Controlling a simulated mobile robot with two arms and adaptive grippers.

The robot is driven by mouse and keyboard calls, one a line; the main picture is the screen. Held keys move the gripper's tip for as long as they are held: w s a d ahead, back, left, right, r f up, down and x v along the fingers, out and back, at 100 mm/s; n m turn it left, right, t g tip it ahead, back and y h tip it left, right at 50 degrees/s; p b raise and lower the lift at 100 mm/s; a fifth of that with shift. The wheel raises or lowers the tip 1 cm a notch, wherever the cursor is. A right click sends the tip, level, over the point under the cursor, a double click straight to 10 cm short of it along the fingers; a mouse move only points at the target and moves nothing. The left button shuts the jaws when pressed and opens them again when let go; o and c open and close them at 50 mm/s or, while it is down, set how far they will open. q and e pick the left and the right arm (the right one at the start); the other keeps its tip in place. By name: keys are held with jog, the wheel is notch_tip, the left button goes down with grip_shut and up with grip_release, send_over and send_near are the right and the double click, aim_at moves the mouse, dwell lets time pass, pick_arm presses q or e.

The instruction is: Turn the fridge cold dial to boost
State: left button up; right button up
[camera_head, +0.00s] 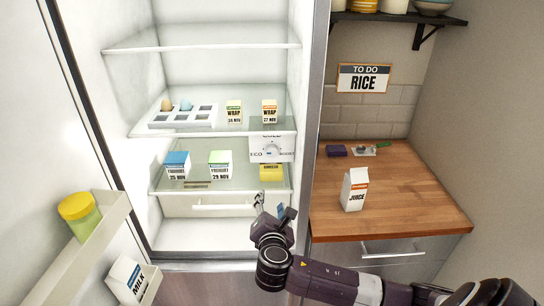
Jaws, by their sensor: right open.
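The cold dial (271,149) is a small round knob on a white panel (257,140) inside the open fridge, at the right end below the middle shelf. The panel reads COLD at the top, ECO at the left and what looks like BOOST at the right. The knob's pointer is too small to read surely. My right gripper (272,205) is open and empty in front of the fridge, below the dial and apart from it. Its arm comes in from the lower right. My left gripper is not in view.
Wrap cartons (234,111) and an egg tray (182,117) stand on the shelf above. Yoghurts (220,165) and a yellow block (271,172) sit on the shelf below, the block just under the dial. The fridge door (85,240) stands open left. A juice carton (354,190) stands on the counter.

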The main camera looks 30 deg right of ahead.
aim_at(272, 155)
jog(key=shift+w+d+r+n+t+h+p, duration=0.35)
jog(key=shift+w+d+r+n, duration=0.7)
jog(key=shift+w, duration=0.85)
jog(key=shift+w+d+r+n+t+h+p, duration=0.2)
jog(key=shift+w+d+r+n+t+p, duration=0.4)
jog(key=shift+w+d+r, duration=0.9)
jog(key=shift+w+d+r+n+t+h+p, duration=0.3)
jog(key=shift+w+d+r+n, duration=0.9)
jog(key=shift+w, duration=1.1)
jog(key=shift+d+f+m, duration=0.2)
jog(key=shift+f+m, duration=0.05)
jog(key=shift+f, duration=0.05)
jog(key=shift+c, duration=0.2)
jog(key=c, duration=1.1)
jog(key=shift+f, duration=0.1)
